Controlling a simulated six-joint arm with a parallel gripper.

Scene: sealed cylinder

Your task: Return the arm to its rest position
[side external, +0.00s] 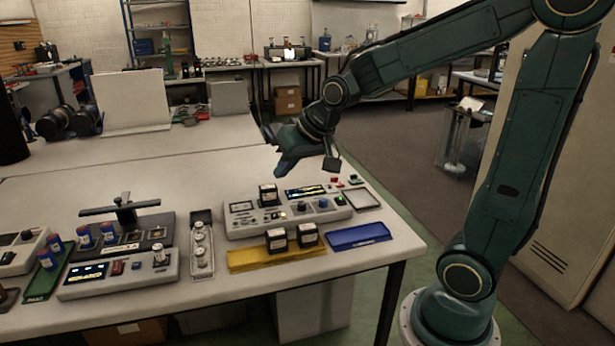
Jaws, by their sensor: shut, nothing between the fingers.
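My gripper (287,160) hangs in the air above the right part of the white table (200,162), its fingers pointing down and to the left. It is shut and empty. It is above and behind a grey control console (285,213) and apart from it. A dark block (269,194) with a pale top stands on that console. Two similar blocks, one on the left (277,241) and one on the right (307,235), stand at the yellow tray (250,261). A blue tray (360,237) to the right looks empty.
At the left stand a second console (118,273), a dark fixture with a crossbar (120,208), a green tray with blue cylinders (45,282) and a narrow metal tray (202,262). White panels (133,101) stand behind. The table's middle is clear. A beige cabinet (555,150) stands at the right.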

